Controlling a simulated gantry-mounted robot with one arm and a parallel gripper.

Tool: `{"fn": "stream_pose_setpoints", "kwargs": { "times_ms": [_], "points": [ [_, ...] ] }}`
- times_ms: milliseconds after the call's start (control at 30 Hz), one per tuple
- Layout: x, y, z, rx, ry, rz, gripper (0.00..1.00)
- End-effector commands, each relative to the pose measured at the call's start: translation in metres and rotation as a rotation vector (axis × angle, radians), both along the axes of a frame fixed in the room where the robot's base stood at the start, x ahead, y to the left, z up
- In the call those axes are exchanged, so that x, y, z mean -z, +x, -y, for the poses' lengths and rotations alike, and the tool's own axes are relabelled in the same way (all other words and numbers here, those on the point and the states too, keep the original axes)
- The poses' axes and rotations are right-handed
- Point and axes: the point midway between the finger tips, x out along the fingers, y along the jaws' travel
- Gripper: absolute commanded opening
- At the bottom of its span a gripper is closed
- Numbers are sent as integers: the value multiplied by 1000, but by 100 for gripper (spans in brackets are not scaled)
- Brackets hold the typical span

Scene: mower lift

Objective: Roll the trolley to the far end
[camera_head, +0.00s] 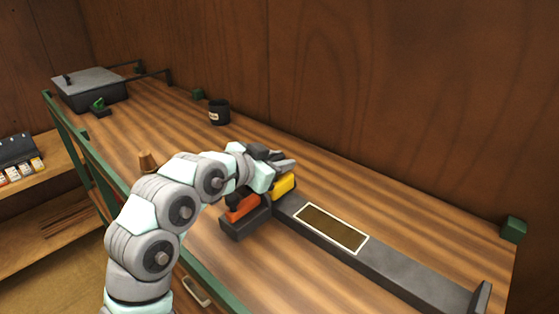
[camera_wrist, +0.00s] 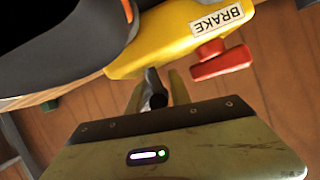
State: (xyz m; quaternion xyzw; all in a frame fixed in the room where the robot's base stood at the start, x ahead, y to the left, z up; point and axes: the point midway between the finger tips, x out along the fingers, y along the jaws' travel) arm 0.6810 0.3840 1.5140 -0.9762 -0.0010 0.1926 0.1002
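In the wrist view a yellow body (camera_wrist: 165,45) carries a white BRAKE label (camera_wrist: 221,18) and a red lever (camera_wrist: 222,62). I take it for the trolley, but cannot be sure. My gripper (camera_head: 284,162) is just above the yellow part in the head view. In the wrist view my gripper's two fingers (camera_wrist: 158,92) stand apart below the yellow body, with a dark post (camera_wrist: 154,88) between them. I cannot tell whether they press on it.
An orange part (camera_head: 242,207) on a dark block (camera_head: 245,224) lies beside the rail's near end. A pale-framed panel (camera_head: 331,228) is on the rail, and an upright stop (camera_head: 481,298) at its right end. A black cup (camera_head: 219,112) and grey box (camera_head: 90,88) stand farther back.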

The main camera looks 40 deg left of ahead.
Motion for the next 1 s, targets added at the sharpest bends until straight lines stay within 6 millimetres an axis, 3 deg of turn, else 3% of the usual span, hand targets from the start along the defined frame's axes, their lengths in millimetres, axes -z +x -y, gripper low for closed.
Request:
{"fn": "stream_pose_setpoints", "kwargs": {
  "times_ms": [167,633,1000],
  "points": [
    [-5,-14,-1,-2,3,5,25],
    [-35,-88,3,-2,4,3,25],
    [-40,-100,4,0,0,-1,25]
  ]
}}
